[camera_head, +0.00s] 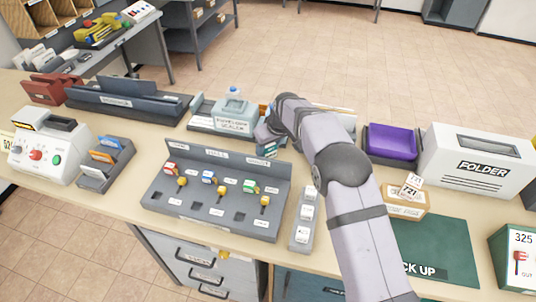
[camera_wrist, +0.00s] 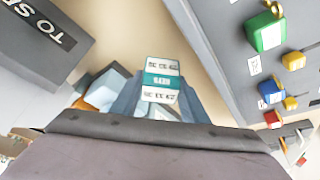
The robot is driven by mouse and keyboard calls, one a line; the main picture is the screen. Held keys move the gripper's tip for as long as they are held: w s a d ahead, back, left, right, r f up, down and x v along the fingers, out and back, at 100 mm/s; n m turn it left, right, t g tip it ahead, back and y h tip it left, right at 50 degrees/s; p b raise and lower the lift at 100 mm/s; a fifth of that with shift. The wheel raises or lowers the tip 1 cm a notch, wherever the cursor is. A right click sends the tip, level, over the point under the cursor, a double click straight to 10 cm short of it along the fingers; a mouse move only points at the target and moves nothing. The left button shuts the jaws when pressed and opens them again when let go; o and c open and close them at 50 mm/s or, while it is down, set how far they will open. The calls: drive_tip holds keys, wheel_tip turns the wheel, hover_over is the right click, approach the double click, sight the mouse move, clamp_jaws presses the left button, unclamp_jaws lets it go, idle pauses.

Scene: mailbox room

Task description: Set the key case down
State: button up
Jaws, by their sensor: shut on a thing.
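The key case (camera_wrist: 161,82) is a small white block with a teal band and small print, seen in the wrist view. My gripper (camera_wrist: 161,100) is shut on it, with a blue-grey finger on each side. In the head view my gripper (camera_head: 268,146) is low behind the grey key board (camera_head: 215,205), beside the envelope sealer (camera_head: 235,112). There the case is small and partly hidden by my wrist. I cannot tell whether the case touches anything below. Red, blue and green tagged keys on the board show at the right of the wrist view (camera_wrist: 267,32).
A purple-lined tray (camera_head: 392,140), the white folder machine (camera_head: 482,162), a tag box (camera_head: 404,205) and a green pick-up mat (camera_head: 435,240) lie to the right. A narrow grey holder (camera_head: 303,222) stands right of the key board. A dark sorter (camera_head: 125,105) stands at the back left.

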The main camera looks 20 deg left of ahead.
sight(268, 155)
drive_tip(key=shift+f+p, duration=0.7)
drive_tip(key=shift+f, duration=1.45)
drive_tip(key=shift+f, duration=0.15)
drive_tip(key=o, duration=0.9)
drive_tip(key=shift+r, duration=0.25)
drive_tip(key=b+v, duration=0.3)
drive_tip(key=v, duration=0.9)
drive_tip(key=shift+f, duration=0.1)
